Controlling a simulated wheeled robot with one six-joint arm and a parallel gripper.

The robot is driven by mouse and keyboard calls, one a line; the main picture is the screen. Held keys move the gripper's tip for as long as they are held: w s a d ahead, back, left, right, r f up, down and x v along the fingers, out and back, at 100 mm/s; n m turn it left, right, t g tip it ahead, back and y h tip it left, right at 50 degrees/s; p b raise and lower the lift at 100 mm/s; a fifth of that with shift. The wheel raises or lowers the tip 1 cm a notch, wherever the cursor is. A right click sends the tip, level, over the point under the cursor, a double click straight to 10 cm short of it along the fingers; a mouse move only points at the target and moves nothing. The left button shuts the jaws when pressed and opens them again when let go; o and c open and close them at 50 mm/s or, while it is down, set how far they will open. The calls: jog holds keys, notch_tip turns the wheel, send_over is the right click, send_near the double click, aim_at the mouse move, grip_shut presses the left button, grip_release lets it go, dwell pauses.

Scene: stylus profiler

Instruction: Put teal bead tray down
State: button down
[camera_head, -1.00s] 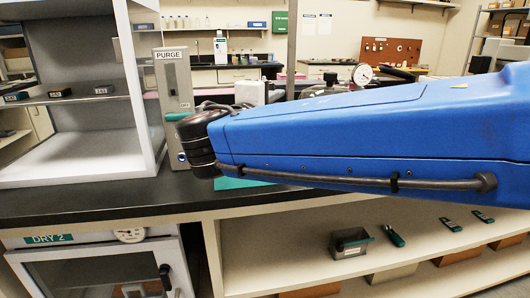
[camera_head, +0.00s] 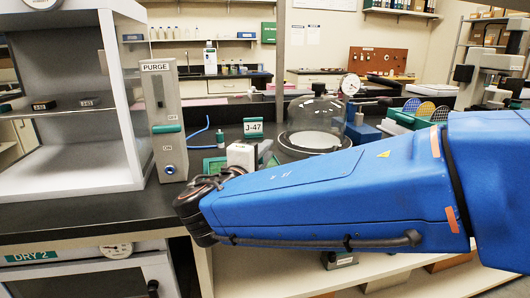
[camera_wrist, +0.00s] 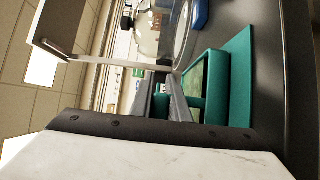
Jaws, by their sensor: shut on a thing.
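The teal bead tray (camera_wrist: 203,88) shows in the wrist view as a teal frame with a greenish inside. My gripper (camera_wrist: 173,98) is shut on its near side. The tray is over or on a flat teal mat (camera_wrist: 238,72) on the dark bench; I cannot tell whether it touches. In the head view, a green and teal piece (camera_head: 212,165) shows just beyond my wrist, probably the tray or mat. My blue arm hides the fingers there.
A glass bell jar (camera_head: 315,122) stands behind my gripper, near a J-47 sign (camera_head: 253,128). The PURGE unit (camera_head: 164,120) and an open white cabinet (camera_head: 75,165) stand left. A teal rack of coloured discs (camera_head: 412,118) is at right. Dark bench shows in front of the cabinet.

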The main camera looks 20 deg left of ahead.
jog(key=c, duration=1.7)
grip_release()
jog(key=shift+f, duration=0.1)
jog(key=s, duration=1.2)
jog(key=shift+a, duration=0.3)
